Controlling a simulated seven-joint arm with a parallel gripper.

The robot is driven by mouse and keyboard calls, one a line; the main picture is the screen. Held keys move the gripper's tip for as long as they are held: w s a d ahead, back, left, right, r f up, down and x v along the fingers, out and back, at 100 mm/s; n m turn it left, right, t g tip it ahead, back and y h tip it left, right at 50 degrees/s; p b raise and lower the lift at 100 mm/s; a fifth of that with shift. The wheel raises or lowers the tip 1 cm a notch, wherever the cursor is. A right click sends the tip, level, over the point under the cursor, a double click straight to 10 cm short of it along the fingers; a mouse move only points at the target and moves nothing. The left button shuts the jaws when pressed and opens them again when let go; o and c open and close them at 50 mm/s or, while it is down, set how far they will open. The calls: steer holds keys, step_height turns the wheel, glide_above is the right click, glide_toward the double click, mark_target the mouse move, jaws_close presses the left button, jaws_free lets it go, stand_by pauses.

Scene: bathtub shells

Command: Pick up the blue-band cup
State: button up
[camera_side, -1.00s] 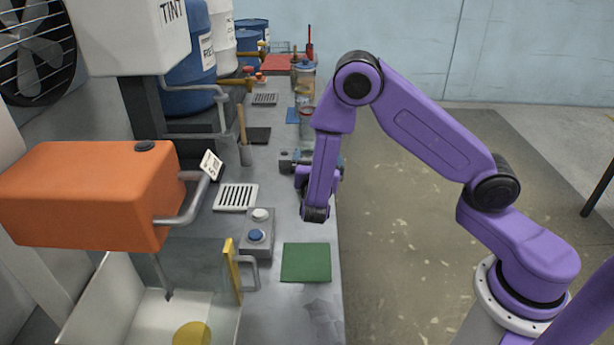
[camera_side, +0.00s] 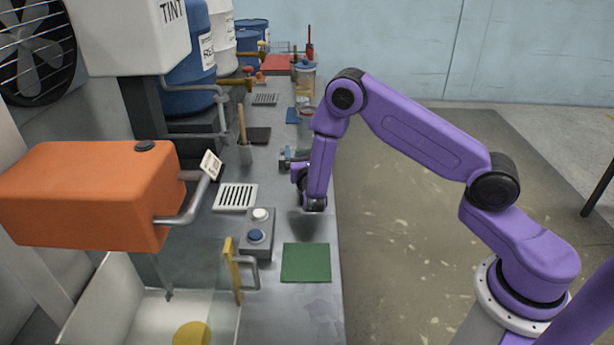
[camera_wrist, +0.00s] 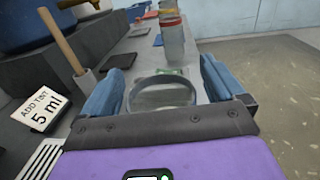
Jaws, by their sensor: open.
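My gripper (camera_wrist: 160,85) is open in the wrist view, with a blue finger on each side. A round, clear cup rim (camera_wrist: 162,94) with a grey-blue tint shows between the fingers. I cannot tell for sure whether this is the blue-band cup or whether a finger touches it. Beyond it stands a clear cup with a red band (camera_wrist: 172,42). A far amber cup (camera_side: 305,78) has a bluish top.
A grey button box (camera_side: 257,235) and green mat (camera_side: 306,263) lie on the near counter. The counter's right edge is close to my arm.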

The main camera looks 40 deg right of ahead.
steer(key=shift+w+d, duration=0.1)
steer(key=c, duration=1.5)
steer(key=shift+c, duration=0.6)
steer(key=shift+r, duration=0.1)
